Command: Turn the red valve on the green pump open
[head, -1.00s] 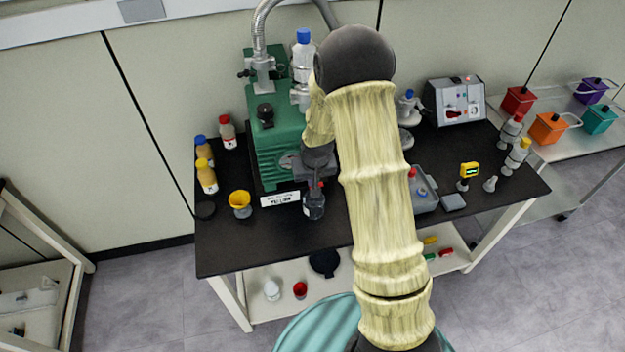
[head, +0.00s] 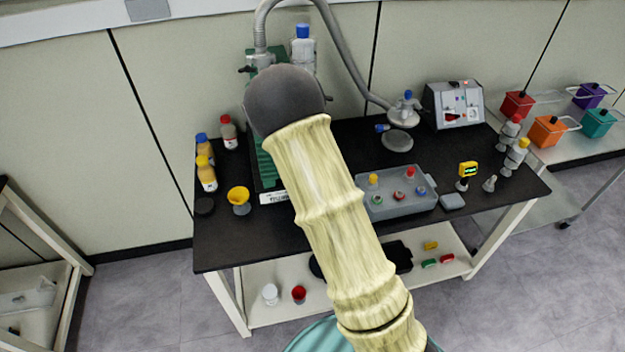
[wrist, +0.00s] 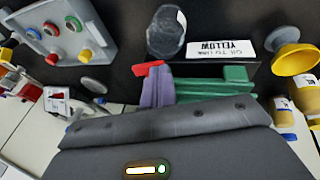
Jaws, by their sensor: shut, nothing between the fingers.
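The green pump (head: 268,172) stands at the back left of the black table in the head view, mostly hidden behind my arm. Part of its green body (wrist: 212,84) shows in the wrist view. A small red piece, likely the red valve (wrist: 149,68), sits beside the green body there, above a purple part (wrist: 157,92). The valve is hidden in the head view. My gripper (wrist: 165,125) shows as a dark grey body across the lower wrist view, close to the pump. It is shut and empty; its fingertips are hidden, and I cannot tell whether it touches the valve.
A clear bottle (wrist: 166,32) and a white label plate (wrist: 207,46) are near the pump. A yellow funnel (head: 239,200) and several bottles stand left. A grey tray (head: 403,205) with coloured caps lies right of my arm. A grey hose (head: 345,55) arches behind.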

